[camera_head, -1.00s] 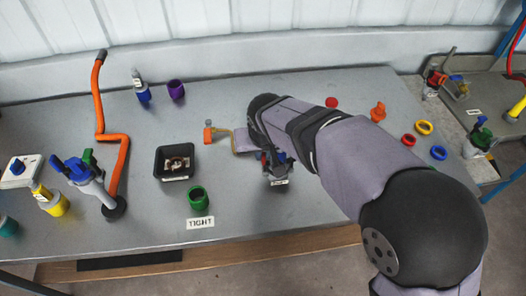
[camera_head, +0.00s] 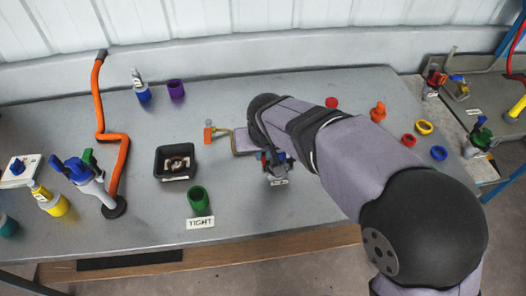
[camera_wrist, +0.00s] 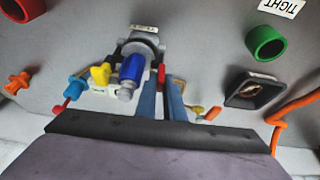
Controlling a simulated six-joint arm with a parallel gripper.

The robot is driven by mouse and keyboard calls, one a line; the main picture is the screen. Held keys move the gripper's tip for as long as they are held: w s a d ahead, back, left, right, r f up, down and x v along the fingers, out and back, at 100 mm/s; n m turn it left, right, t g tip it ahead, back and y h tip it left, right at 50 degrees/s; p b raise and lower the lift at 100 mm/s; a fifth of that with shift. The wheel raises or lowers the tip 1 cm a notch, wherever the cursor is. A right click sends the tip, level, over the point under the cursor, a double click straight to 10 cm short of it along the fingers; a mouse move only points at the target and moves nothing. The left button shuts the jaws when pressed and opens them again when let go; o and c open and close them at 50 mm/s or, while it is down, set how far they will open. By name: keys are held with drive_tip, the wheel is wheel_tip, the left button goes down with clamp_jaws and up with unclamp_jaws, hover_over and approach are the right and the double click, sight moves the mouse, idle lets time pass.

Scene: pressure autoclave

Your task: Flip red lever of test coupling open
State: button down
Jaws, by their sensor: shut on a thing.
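The test coupling (camera_head: 277,172) stands on the grey bench under my wrist in the head view, partly covered by my arm. In the wrist view it shows as a grey body with a blue collar (camera_wrist: 132,68) and a yellow handle (camera_wrist: 101,74). Its red lever (camera_wrist: 161,75) is a narrow upright strip beside the collar. My gripper (camera_wrist: 162,86) has its two blue-grey fingers on either side of the red lever and appears shut on it. The exact contact is small and partly hidden. In the head view the fingers are mostly hidden.
A green ring (camera_head: 198,201) and a black square tray (camera_head: 176,163) lie left of the coupling. An orange bent pipe (camera_head: 122,150) stands further left. Red (camera_head: 408,140), yellow (camera_head: 424,128) and blue (camera_head: 439,153) rings lie to the right. The bench in front of the coupling is clear.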

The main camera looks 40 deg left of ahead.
drive_tip(key=shift+a, duration=0.1)
idle(0.6)
drive_tip(key=s+a+f+n+t+h+b, duration=0.2)
drive_tip(key=s+a+f+t+h, duration=0.1)
drive_tip(key=t+h, duration=0.3)
drive_tip(key=shift+s+a+t+b, duration=0.3)
drive_tip(key=shift+s+a+t, duration=0.2)
drive_tip(key=shift+s+a, duration=0.1)
idle(0.4)
drive_tip(key=c, duration=2.2)
unclamp_jaws()
drive_tip(key=shift+o, duration=0.2)
drive_tip(key=shift+s, duration=0.15)
drive_tip(key=b+v, duration=0.1)
drive_tip(key=v, duration=0.6)
drive_tip(key=shift+b, duration=0.4)
